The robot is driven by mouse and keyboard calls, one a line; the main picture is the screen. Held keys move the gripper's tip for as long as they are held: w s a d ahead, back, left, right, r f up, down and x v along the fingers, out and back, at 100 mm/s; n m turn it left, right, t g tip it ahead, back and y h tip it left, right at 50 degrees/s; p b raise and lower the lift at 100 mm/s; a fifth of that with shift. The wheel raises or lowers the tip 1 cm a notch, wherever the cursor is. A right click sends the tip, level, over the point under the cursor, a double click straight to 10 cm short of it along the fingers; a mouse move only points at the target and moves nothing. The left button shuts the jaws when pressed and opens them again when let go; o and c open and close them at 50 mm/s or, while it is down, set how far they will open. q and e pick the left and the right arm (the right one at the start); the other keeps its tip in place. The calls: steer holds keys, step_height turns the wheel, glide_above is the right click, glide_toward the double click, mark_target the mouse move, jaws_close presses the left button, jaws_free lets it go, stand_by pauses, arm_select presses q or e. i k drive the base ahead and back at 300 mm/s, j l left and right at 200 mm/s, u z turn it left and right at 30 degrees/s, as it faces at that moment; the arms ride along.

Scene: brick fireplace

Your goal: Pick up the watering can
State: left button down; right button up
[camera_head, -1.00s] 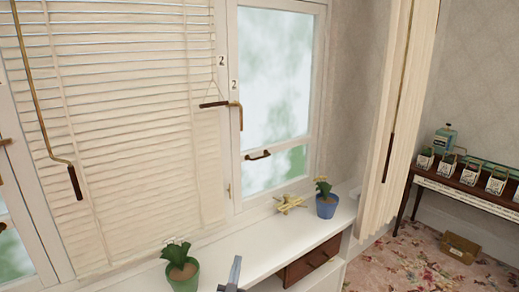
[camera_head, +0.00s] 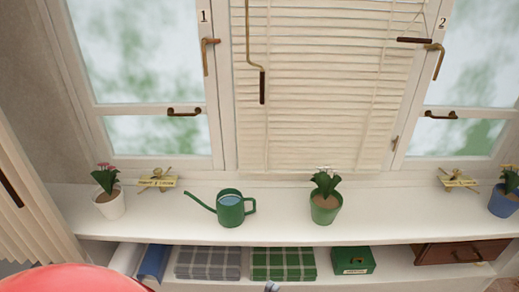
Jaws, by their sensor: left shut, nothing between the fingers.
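The green watering can (camera_head: 230,210) stands upright on the white windowsill shelf (camera_head: 280,232), left of the middle in the head view. Its spout points left, its handle is on the right, and its open top shows a pale blue inside. Only the tip of my left gripper (camera_head: 272,287) shows at the bottom edge, below and in front of the can and well apart from it. It is shut and empty. My right gripper is out of view.
A white pot (camera_head: 110,204) stands left of the can, a green pot (camera_head: 325,208) right of it, and a blue pot (camera_head: 504,201) far right. Folded cloths (camera_head: 284,264) and a green box (camera_head: 354,260) lie below. A red rounded surface (camera_head: 75,280) fills the lower left.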

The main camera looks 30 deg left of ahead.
mark_target(229, 202)
steer(key=u, duration=1.25)
